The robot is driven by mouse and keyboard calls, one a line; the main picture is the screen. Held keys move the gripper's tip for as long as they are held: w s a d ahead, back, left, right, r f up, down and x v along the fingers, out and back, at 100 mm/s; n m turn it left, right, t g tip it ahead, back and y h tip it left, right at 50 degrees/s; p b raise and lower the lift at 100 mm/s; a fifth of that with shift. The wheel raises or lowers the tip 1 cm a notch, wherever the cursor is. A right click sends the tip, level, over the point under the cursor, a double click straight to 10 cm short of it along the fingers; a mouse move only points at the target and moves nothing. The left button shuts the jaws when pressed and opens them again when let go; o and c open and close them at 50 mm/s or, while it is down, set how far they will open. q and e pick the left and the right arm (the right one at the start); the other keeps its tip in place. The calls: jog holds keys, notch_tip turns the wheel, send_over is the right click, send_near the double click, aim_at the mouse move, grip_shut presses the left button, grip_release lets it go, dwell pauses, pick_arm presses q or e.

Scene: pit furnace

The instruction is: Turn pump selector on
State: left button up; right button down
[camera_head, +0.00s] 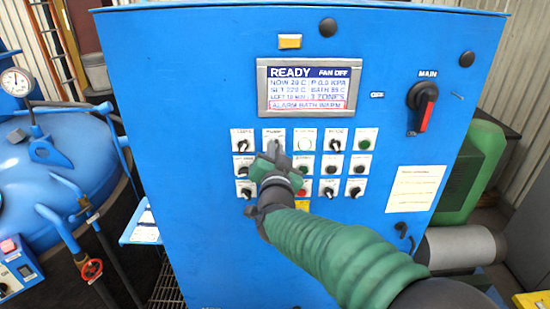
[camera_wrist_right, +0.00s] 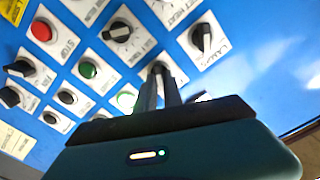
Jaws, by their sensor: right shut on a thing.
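The pump selector (camera_head: 273,136) appears to be the second switch from the left in the top row of the blue cabinet's panel; its label is small and hard to read. My right gripper (camera_head: 272,152) reaches up to it from below, with its fingers shut on the selector's knob. In the right wrist view the two fingers (camera_wrist_right: 161,86) stand close together around the dark knob (camera_wrist_right: 160,69), hiding most of it. The knob's angle cannot be told. My left gripper is not in view.
Other black selectors and buttons surround the fingers closely, among them the lamps selector (camera_wrist_right: 201,39) and a red stop button (camera_wrist_right: 41,31). The display (camera_head: 309,87) above reads READY. A main switch (camera_head: 423,106) is at the right. A blue vessel (camera_head: 60,165) stands at left.

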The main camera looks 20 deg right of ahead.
jog(key=shift+a+f, duration=0.1)
jog(key=shift+f, duration=0.35)
jog(key=c, duration=1.7)
grip_release()
jog(key=shift+c, duration=0.2)
jog(key=shift+o, duration=1.3)
jog(key=shift+w, duration=0.15)
jog(key=b+v, duration=0.3)
jog(key=v, duration=1.3)
jog(key=shift+s, duration=0.25)
jog(key=shift+w+a, duration=0.1)
